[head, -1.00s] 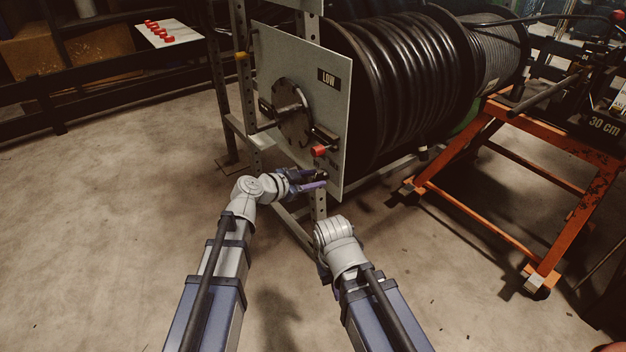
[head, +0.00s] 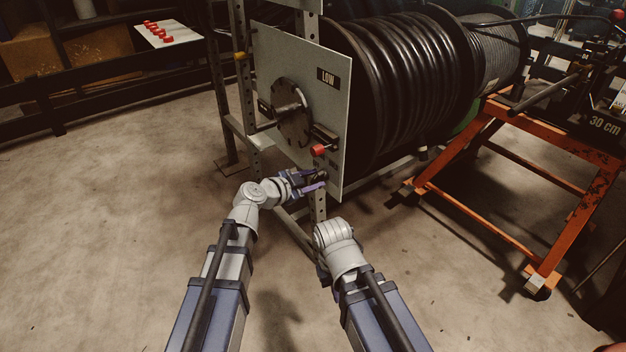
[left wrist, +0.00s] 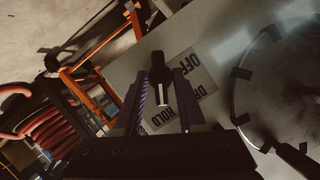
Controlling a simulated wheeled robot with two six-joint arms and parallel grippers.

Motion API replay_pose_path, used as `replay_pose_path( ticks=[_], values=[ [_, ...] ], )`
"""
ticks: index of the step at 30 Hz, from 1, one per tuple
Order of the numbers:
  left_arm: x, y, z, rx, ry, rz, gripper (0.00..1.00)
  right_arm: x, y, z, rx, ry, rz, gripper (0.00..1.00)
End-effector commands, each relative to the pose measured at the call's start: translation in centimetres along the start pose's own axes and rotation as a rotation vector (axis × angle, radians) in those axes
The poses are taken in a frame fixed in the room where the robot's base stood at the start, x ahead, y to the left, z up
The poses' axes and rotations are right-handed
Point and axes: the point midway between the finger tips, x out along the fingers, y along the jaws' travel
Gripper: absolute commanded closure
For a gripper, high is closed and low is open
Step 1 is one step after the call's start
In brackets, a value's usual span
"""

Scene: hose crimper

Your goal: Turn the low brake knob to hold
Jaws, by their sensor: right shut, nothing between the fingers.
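The low brake knob (left wrist: 157,66) is black with a pale strip and stands out from the grey LOW panel (head: 312,75), low on its face. A label plate (left wrist: 194,78) beside it reads OFF and HOLD, with a middle word partly covered. I cannot tell which word the knob points at. My left gripper (head: 320,181) is at the panel's lower edge. In the left wrist view its fingers (left wrist: 161,80) are apart, one on each side of the knob, with thin gaps showing. My right gripper (head: 323,272) is lower, mostly hidden behind its wrist; it is shut and empty.
A red-ended handle (head: 319,150) sticks out just above my left gripper. A round hub with a crank (head: 291,108) is on the same panel. The black hose reel (head: 400,85) is behind it. An orange cart (head: 500,160) stands right. The floor at left is clear.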

Motion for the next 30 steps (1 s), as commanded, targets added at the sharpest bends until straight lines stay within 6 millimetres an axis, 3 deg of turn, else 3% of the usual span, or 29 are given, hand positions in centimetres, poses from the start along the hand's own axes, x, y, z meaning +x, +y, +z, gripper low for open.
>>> replay_pose_path(
  ticks=[3, 11, 22, 30],
  values=[
    [0.0, 0.1, 0.0, 0.001, -0.001, 0.002, 0.51, 0.0, 0.0, 0.0, 0.000, 0.000, 0.000, 1.00],
    [-0.3, 0.0, 0.0, 0.000, 0.000, 0.000, 0.51, -0.1, 0.0, 0.0, 0.000, 0.000, 0.000, 1.00],
    [-6.0, 0.0, -0.2, -0.001, -0.001, -0.001, 0.51, -2.1, 0.2, 0.1, 0.000, -0.001, 0.000, 1.00],
    [-7.8, 0.1, 0.0, 0.001, -0.001, 0.001, 0.51, -2.6, 0.3, 0.2, 0.000, -0.002, 0.000, 1.00]
  ],
)
